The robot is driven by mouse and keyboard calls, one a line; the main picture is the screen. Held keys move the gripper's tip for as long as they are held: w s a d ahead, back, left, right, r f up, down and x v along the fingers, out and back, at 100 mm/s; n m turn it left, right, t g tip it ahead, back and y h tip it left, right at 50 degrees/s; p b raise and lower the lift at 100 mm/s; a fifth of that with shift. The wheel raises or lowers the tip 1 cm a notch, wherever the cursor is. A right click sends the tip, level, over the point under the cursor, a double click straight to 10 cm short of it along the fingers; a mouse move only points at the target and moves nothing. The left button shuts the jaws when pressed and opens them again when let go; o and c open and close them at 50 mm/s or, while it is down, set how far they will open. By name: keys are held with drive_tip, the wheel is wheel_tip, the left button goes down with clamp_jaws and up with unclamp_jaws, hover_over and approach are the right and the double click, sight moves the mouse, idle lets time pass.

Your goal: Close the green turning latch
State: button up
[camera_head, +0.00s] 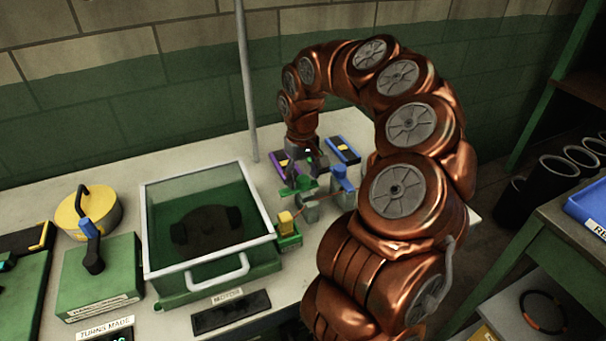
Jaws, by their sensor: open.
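My gripper (302,175) is at the end of my copper arm, pointing down over the small fixtures at the back middle of the bench. It is open, small in the picture and partly merged with the grey parts around it. A small green piece (322,163) shows right beside the fingers; it may be the green turning latch, but its shape and turn cannot be made out. Whether the fingers touch it cannot be told. A small green box (290,241) with a yellow block on top stands nearer the front.
A purple-edged unit (281,167) and a blue-edged unit (343,150) flank my gripper. Grey blocks (311,210) with a thin red rod and a blue block (341,180) stand just in front. A clear-lidded green case (208,275) fills the left; a pole (246,80) rises behind.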

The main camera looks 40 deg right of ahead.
drive_tip(key=c, duration=1.1)
drive_tip(key=shift+c, duration=0.2)
drive_tip(key=shift+f+n, duration=0.1)
drive_tip(key=shift+n, duration=0.4)
drive_tip(key=n+b, duration=0.1)
drive_tip(key=n, duration=0.7)
drive_tip(key=shift+s+b, duration=0.1)
drive_tip(key=shift+b, duration=0.3)
drive_tip(key=n, duration=0.5)
drive_tip(key=shift+n+p, duration=0.6)
drive_tip(key=shift+n, duration=1.3)
